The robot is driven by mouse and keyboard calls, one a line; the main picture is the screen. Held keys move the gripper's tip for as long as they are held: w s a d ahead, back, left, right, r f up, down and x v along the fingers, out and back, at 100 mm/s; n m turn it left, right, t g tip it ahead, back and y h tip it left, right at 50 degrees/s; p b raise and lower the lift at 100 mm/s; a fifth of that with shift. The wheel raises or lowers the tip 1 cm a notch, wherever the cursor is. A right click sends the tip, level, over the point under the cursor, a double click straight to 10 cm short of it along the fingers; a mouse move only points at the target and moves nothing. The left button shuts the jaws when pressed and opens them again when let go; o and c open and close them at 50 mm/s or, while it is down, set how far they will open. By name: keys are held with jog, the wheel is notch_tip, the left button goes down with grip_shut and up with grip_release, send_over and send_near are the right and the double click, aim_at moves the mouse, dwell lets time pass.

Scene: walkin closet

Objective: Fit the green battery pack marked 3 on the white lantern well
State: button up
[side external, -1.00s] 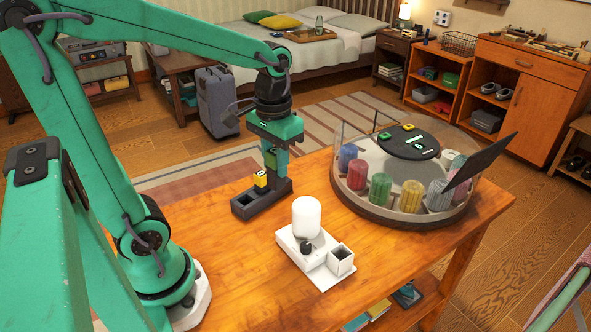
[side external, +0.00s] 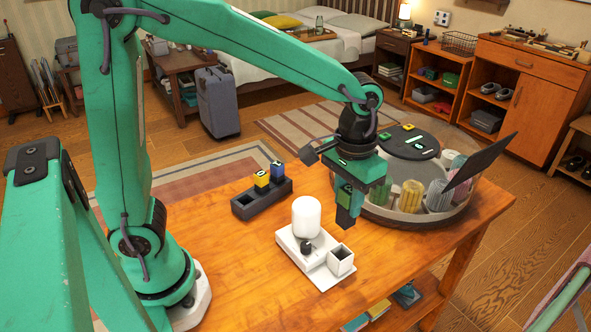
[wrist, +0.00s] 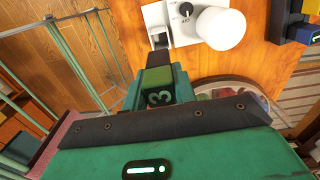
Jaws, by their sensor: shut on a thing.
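My gripper (side external: 350,195) is shut on the green battery pack (wrist: 158,80), whose number 3 shows in the wrist view. Its dark end points down and away from my gripper. I hold it above the wooden table, behind and just right of the white lantern (side external: 307,217). The lantern's open square well (side external: 341,260) is at its front right corner, apart from the pack. In the wrist view the well (wrist: 157,38) lies just beyond the pack's dark end, and the lantern (wrist: 221,27) is to the right.
A dark rack (side external: 246,207) holds a yellow pack (side external: 262,180) and a blue pack (side external: 277,170), left of the lantern. A round clear-walled carousel (side external: 455,215) with coloured rolls stands close behind and right of my gripper. The table's front right is clear.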

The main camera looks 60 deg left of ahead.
aim_at(344, 227)
jog(key=shift+f, duration=1.8)
jog(key=shift+f, duration=0.1)
jog(key=shift+f, duration=1.85)
jog(key=shift+f, duration=2.3)
jog(key=shift+f, duration=0.4)
